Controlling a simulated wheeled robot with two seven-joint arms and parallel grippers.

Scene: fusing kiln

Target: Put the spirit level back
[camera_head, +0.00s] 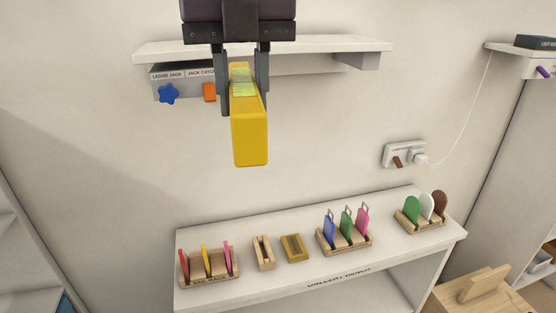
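The spirit level (249,135) is a yellow bar with a pale green vial section near its upper end. My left gripper (248,105), at the upper middle of the head view, is shut on it, with one dark finger along each side. The level hangs lengthwise below the gripper, in front of the wall shelf and above the white bench in the picture. On the bench stand a small slotted light wood holder (263,254) and a yellowish block with a recessed top (294,248). My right gripper is out of view.
The bench (410,248) holds a rack of thin coloured pieces (209,281), a rack of handled tags (345,245) and a rack of rounded paddles (420,222). The wall shelf (320,45) has a labelled grey box (184,90) beneath. A socket (402,153) with plug is on the wall.

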